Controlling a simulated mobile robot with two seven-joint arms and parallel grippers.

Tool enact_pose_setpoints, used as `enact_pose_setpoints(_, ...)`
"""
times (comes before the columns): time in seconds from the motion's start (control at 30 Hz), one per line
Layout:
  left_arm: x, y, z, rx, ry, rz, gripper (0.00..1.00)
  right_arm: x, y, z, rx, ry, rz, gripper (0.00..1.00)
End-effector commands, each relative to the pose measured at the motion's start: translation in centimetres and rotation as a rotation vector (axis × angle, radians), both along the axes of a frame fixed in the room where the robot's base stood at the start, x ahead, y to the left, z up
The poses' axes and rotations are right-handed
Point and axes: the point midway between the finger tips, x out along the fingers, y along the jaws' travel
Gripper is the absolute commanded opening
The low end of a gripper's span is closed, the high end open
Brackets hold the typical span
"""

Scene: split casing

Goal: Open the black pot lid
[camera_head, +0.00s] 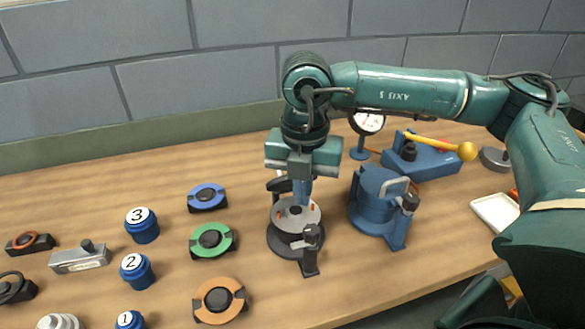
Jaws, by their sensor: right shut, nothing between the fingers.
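The black pot (283,243) stands on the bench near the middle, a round dark body with a grey disc and small copper-coloured parts on top. A black latch post (310,250) stands at its front right. A dark piece (279,184) shows behind it, partly hidden by my gripper; I cannot tell whether it is the raised lid. My right gripper (301,196) points down just above the disc, shut and empty. I cannot tell whether its tips touch the pot. My left gripper is not in view.
A blue pot (371,213) with a handle stands close on the right. Behind are a dial gauge (367,124) and a blue block with a yellow-knobbed lever (430,162). Coloured ring parts (212,240) and numbered blue caps (137,270) lie left. A white tray (494,213) lies right.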

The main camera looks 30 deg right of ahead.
Motion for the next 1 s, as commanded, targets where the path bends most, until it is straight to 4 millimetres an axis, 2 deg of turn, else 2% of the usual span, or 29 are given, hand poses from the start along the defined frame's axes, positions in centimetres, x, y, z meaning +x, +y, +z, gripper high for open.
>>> enact_pose_setpoints(1.0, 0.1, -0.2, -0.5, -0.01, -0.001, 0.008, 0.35, 6.0, -1.4, 0.0, 0.0, 0.0, -0.001, 0.0)
